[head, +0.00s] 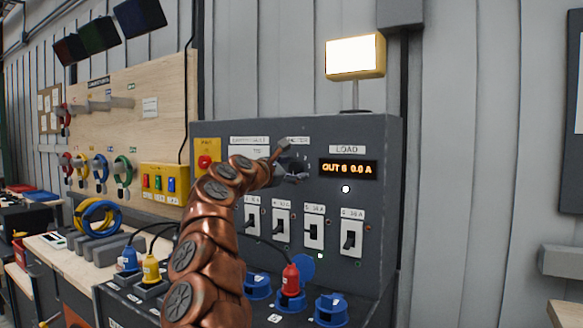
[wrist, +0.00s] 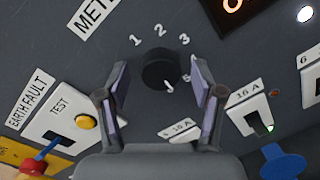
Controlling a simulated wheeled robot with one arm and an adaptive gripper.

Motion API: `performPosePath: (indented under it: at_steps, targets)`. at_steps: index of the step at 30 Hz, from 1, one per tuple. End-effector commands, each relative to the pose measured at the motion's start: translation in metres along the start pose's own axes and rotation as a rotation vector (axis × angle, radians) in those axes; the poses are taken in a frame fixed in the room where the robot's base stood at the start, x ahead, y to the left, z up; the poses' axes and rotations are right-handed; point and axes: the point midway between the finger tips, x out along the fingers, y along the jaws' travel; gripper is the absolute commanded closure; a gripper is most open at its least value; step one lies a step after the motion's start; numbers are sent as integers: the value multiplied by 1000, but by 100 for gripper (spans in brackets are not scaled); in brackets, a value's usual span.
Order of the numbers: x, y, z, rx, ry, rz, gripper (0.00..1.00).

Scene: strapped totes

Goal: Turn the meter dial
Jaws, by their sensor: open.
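The meter dial is a round black knob (wrist: 160,70) on the grey panel, with white numbers around it. In the wrist view it sits between and beyond my open fingers, and a white pointer mark shows at its lower right. My gripper (wrist: 160,95) is open, one finger on each side of the dial; I cannot tell if either finger touches it. In the head view my gripper (head: 292,162) is at the panel, and it mostly hides the dial. The display (head: 348,169) to the right reads "OUT 6 0.0 A".
Below the dial is a row of breaker switches (head: 314,233). A yellow test button (wrist: 86,122) is left of my fingers in the wrist view. A red plug (head: 291,280) and blue sockets (head: 331,309) stand low on the panel. A lit yellow lamp (head: 355,57) is above.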

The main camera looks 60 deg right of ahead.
Motion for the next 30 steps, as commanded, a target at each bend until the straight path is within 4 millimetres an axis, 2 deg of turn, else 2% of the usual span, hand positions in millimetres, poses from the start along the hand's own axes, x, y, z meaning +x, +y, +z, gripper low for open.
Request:
performPosePath:
  at_steps: [8, 25, 30]
  targets:
    - [0, 0, 0, 0, 1, 0, 34]
    - [0, 0, 0, 0, 1, 1, 93]
    - [1, 0, 0, -48, -1, 3, 93]
